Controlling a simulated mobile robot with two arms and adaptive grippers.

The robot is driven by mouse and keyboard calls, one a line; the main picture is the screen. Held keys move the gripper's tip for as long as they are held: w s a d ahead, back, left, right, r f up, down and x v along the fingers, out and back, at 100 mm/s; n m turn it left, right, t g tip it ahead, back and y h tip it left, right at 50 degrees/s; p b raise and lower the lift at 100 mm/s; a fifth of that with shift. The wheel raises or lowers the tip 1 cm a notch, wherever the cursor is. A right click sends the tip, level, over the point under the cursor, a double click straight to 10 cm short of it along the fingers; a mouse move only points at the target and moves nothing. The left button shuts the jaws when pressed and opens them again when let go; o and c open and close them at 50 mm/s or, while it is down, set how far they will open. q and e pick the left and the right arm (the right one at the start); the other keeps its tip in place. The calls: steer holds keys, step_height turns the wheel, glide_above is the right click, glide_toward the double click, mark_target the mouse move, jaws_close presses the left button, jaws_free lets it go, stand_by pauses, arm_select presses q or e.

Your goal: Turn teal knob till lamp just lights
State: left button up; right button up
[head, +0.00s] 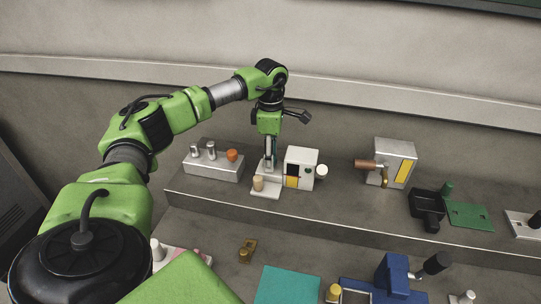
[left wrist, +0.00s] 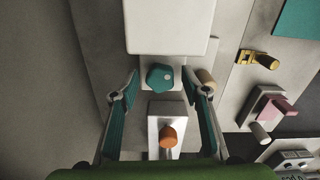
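The teal knob (left wrist: 160,77), many-sided with a pale dot on top, shows in the left wrist view, on a grey base in front of a white box (left wrist: 168,22). My left gripper (left wrist: 160,90) is open, with one finger on each side of the knob and a visible gap on both sides. In the head view my left gripper (head: 270,160) points down just left of the white box (head: 301,160), and the knob is not distinguishable there. A pale round cap (head: 322,171) sticks out of the box's right side; I cannot tell whether it is the lamp. No glow shows. My right gripper is out of view.
A beige cylinder (head: 257,184) stands close to the left gripper. A grey block with an orange cap (head: 232,155) is to its left. A metal box with a brown handle (head: 366,165) stands right on the shelf. The shelf front between them is clear.

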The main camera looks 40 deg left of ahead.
arm_select(q)
step_height(320, 180, up, 12)
stand_by(0.7)
steer(key=shift+f, duration=0.1)
stand_by(0.4)
